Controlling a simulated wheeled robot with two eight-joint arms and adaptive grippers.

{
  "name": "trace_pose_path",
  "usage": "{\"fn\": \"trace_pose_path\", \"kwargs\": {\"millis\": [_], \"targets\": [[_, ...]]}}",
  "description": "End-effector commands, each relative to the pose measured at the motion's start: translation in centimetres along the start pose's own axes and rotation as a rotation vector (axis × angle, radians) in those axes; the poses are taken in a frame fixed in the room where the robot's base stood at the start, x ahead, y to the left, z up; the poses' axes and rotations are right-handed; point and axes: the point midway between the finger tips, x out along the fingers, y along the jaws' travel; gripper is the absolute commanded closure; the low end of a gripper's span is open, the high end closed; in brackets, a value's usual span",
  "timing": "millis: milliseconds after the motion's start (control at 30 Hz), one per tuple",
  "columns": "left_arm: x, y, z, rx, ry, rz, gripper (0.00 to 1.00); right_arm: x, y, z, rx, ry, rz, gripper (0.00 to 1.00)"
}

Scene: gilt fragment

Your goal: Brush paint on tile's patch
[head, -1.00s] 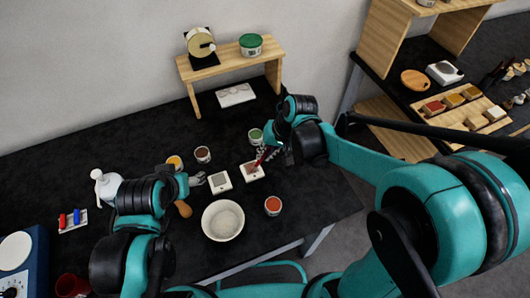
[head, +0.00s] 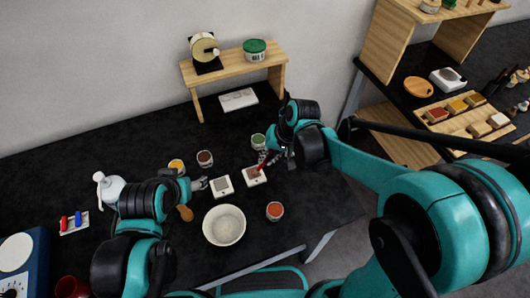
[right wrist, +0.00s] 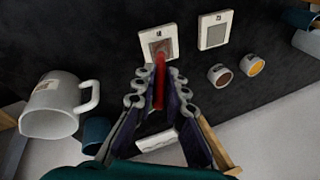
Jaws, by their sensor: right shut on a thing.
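Two white square tiles lie side by side on the black table. The right tile (head: 254,177) has a brownish patch and the left tile (head: 222,186) a grey one. My right gripper (head: 269,158) is shut on a red brush (head: 262,166), tilted with its tip at the right tile's patch. In the right wrist view the brush (right wrist: 159,82) reaches over that tile (right wrist: 145,44), its tip over or touching the patch; contact is unclear. My left gripper (head: 200,184) is just left of the left tile, with its jaw opening unclear.
A red paint cup (head: 275,211) and a white bowl (head: 224,225) stand in front of the tiles. Green (head: 258,141), brown (head: 205,158) and yellow (head: 177,166) cups stand behind. A white mug (right wrist: 52,106) shows in the right wrist view. A wooden riser (head: 232,66) is at the back.

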Motion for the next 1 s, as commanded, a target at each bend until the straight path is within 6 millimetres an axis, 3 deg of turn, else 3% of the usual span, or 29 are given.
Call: {"fn": "trace_pose_path", "kwargs": {"millis": [167,567,1000], "targets": [[0.1,0.0,0.0,0.0,0.0,0.0,0.34,0.0,0.0,0.0,0.0,0.0,0.0,1.0],[0.4,0.0,0.3,0.0,0.0,0.0,0.34,0.8,-0.8,-2.3,0.001,0.001,0.0,1.0],[0.0,0.0,0.0,0.0,0.0,0.0,0.34,-0.1,0.1,0.2,0.0,0.0,0.0,1.0]]}}
